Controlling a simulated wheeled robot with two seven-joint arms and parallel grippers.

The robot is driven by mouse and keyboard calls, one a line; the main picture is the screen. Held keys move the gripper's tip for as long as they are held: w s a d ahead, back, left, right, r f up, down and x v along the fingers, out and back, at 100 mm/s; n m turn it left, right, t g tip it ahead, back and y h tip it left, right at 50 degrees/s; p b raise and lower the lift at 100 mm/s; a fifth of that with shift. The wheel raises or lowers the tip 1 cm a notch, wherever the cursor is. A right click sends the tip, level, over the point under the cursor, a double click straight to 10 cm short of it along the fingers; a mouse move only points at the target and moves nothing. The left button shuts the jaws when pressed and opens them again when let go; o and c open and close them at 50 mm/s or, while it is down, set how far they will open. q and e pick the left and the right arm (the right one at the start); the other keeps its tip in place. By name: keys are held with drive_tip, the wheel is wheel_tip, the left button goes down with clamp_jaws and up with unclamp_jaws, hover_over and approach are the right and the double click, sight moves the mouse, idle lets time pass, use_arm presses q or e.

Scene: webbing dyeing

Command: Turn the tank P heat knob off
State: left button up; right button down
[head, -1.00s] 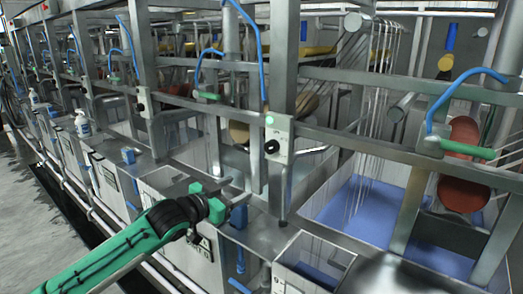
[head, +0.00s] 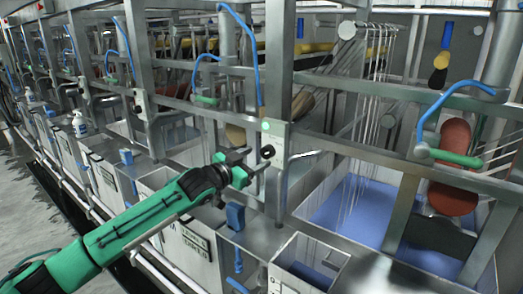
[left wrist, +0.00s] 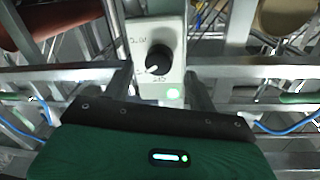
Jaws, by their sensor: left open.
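The heat knob (head: 267,151) is a small black round knob on a pale control box (head: 276,141) on a grey post, with a lit green lamp (head: 265,127) above it. In the left wrist view the black knob (left wrist: 158,59) shows face-on, its white mark toward the lower left. Lettering around it is too small to read surely, and I cannot make out a tank letter. My left gripper (head: 258,161) is open just in front of the knob. Its fingers (left wrist: 162,88) show to either side, short of the knob, with nothing between them. My right gripper is out of view.
A horizontal steel rail (head: 355,170) runs beside the box. A tank with blue liquid (head: 350,208) lies to the right. A blue handle (head: 235,215) stands below my gripper. A green-handled valve (head: 455,158) with a blue hose is at the right.

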sight(264, 154)
use_arm(q)
drive_tip(key=shift+p+x, duration=0.45)
drive_tip(key=shift+x, duration=1.3)
drive_tip(key=shift+c, duration=0.2)
drive_tip(key=c, duration=0.9)
